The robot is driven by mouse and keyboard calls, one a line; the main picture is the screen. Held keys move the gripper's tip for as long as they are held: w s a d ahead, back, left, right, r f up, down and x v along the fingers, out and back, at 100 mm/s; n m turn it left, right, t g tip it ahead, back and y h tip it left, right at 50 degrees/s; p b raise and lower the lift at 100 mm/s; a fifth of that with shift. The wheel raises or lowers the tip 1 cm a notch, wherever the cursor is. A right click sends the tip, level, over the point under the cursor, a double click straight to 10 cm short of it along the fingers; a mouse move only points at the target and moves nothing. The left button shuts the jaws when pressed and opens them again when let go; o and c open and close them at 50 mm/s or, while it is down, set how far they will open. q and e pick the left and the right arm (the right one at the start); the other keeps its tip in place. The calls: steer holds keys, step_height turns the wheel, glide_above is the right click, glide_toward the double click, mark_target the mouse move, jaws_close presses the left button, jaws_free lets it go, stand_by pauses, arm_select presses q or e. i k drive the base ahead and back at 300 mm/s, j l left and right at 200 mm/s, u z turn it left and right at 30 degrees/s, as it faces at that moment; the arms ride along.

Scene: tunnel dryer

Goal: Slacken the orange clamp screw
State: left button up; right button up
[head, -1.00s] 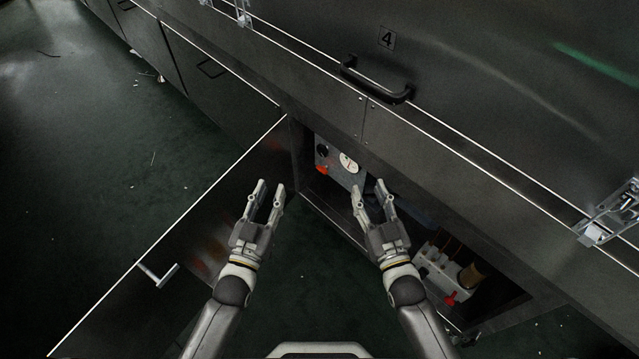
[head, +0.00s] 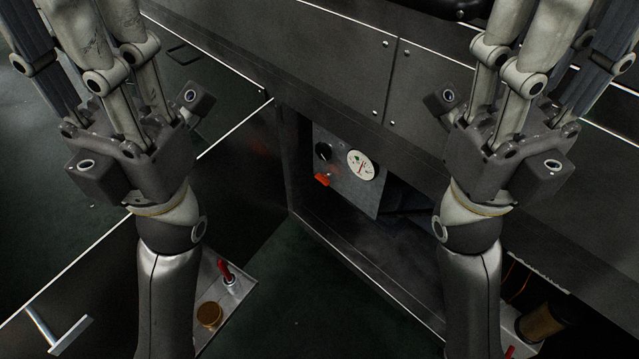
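A small orange-red part (head: 321,180), which looks like the clamp screw, sits at the lower left of a grey panel (head: 345,195) inside the open compartment. A black knob (head: 323,152) is above it and a white round gauge (head: 360,165) is to its right. My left gripper (head: 115,90) is raised at the upper left, and my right gripper (head: 510,90) is raised at the upper right. Both are well apart from the screw, one on each side of it. Their fingers run up out of the frame, so the fingertips are hidden. I see nothing held.
An open door with a T-shaped handle (head: 58,330) lies at the left. A pale plate with a red lever (head: 227,272) and brass cap (head: 209,314) shows beside my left forearm. A brass cylinder (head: 541,324) stands at lower right. The space before the panel is clear.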

mark_target(323, 178)
steer(key=k+j+u, duration=0.15)
steer(key=j+u, duration=0.25)
steer(key=k+j+u, duration=0.1)
steer(key=j+u, duration=0.25)
steer(key=l, duration=0.1)
